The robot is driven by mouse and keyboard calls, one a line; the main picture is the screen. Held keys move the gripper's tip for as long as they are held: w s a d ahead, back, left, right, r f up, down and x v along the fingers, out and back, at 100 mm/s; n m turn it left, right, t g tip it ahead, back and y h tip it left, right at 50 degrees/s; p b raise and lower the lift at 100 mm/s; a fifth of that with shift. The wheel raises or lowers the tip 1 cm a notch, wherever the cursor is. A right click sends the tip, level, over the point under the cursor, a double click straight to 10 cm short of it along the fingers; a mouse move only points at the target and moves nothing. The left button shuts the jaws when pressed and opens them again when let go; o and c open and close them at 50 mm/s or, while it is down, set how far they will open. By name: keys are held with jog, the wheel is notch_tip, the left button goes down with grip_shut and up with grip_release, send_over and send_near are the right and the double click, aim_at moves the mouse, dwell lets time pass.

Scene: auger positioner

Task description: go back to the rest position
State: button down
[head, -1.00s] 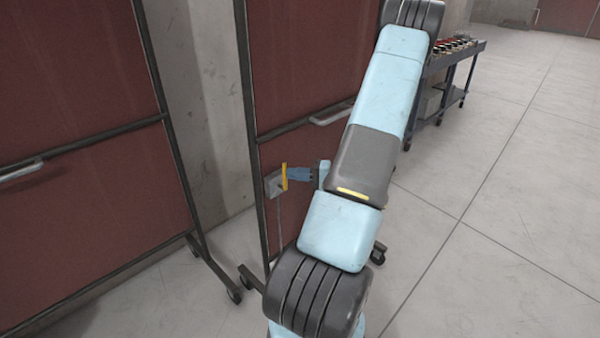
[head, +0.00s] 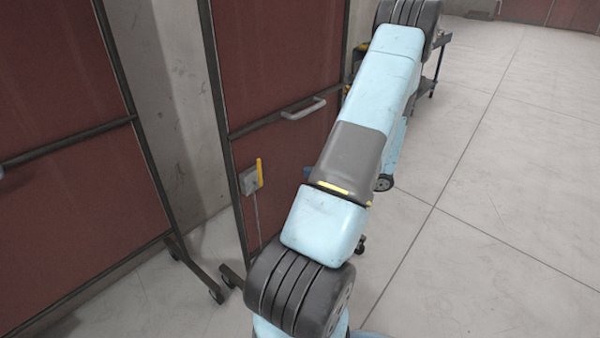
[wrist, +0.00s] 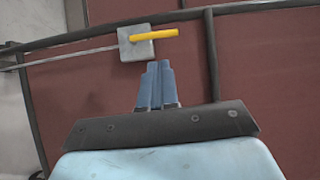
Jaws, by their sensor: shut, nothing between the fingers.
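My gripper (wrist: 155,85) shows in the wrist view with its blue fingers together and nothing between them. It points at a grey box with a yellow lever (wrist: 155,34) on the red panel, and a gap shows between fingertips and box. In the head view the yellow lever (head: 259,172) stands upright on its grey box (head: 249,181), at the panel's left edge. In that view my arm hides nearly all of my gripper; only a bit of blue shows left of the arm.
A wheeled red panel (head: 275,60) with a grey handle (head: 303,108) stands close beside my arm. Another red panel (head: 60,80) stands at left, before a concrete wall (head: 175,100). A dark cart (head: 436,66) is partly hidden behind my arm. Floor at right (head: 510,200) is clear.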

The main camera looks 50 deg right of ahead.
jog(key=shift+s+d, duration=0.2)
jog(key=shift+s, duration=0.05)
jog(key=w+a+r+n+g+h, duration=0.1)
jog(key=w+a+r+n+g, duration=0.15)
jog(key=a+r+g, duration=0.7)
jog(key=w+a+r+n+g+h, duration=0.15)
jog(key=a+r+n+g, duration=0.35)
jog(key=a, duration=0.8)
jog(key=s+a+r+n+t+h, duration=0.2)
jog(key=s+a+r+t+h, duration=0.4)
jog(key=a+r, duration=0.7)
jog(key=s+r+h, duration=0.1)
jog(key=s+h, duration=0.1)
jog(key=s, duration=0.1)
jog(key=shift+a+r, duration=0.2)
jog(key=shift+a, duration=0.15)
jog(key=shift+a+n+h, duration=0.1)
jog(key=shift+n+h, duration=0.15)
